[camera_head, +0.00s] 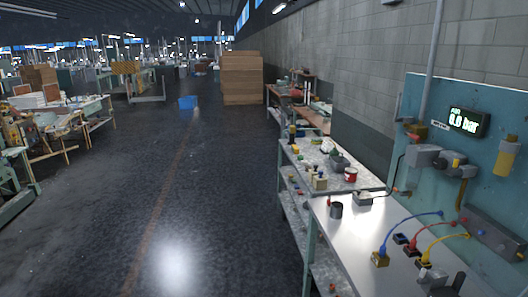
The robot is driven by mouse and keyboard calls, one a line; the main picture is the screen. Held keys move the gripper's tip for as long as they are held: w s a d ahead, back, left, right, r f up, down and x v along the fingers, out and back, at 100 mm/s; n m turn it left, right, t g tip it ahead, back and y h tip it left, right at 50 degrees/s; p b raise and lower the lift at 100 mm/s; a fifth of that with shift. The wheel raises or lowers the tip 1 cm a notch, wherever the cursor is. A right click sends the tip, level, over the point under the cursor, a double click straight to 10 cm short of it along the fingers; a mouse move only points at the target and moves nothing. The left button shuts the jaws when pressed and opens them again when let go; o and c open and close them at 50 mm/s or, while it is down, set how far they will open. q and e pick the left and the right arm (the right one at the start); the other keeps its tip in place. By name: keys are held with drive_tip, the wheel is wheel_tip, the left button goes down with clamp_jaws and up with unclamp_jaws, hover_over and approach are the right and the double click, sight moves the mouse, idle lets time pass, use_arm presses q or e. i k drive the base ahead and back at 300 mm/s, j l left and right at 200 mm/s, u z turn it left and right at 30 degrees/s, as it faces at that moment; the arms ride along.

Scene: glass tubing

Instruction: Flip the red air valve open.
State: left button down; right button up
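A teal panel (478,152) stands at the right against the grey wall. A small digital display (467,122) on it reads what looks like 0.0 bar. A small red part (413,136) shows at the panel's left side, below a brown-orange fitting (416,129). It may be the red air valve's handle, but it is too small to tell its position. A grey fitting (424,156) with a pipe sits just below.
A white-topped bench (365,234) below the panel holds a dark cup (336,210) and blue, red and yellow cables. A cluttered bench (350,186) stands behind it. The floor (190,215) at the left is open. A blue bin (188,102) and a brown stack (242,78) stand farther off.

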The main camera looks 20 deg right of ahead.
sight(415, 136)
drive_tip(key=i+j, duration=0.1)
drive_tip(key=i, duration=3.85)
drive_tip(key=l+z, duration=0.1)
drive_tip(key=z, duration=3.95)
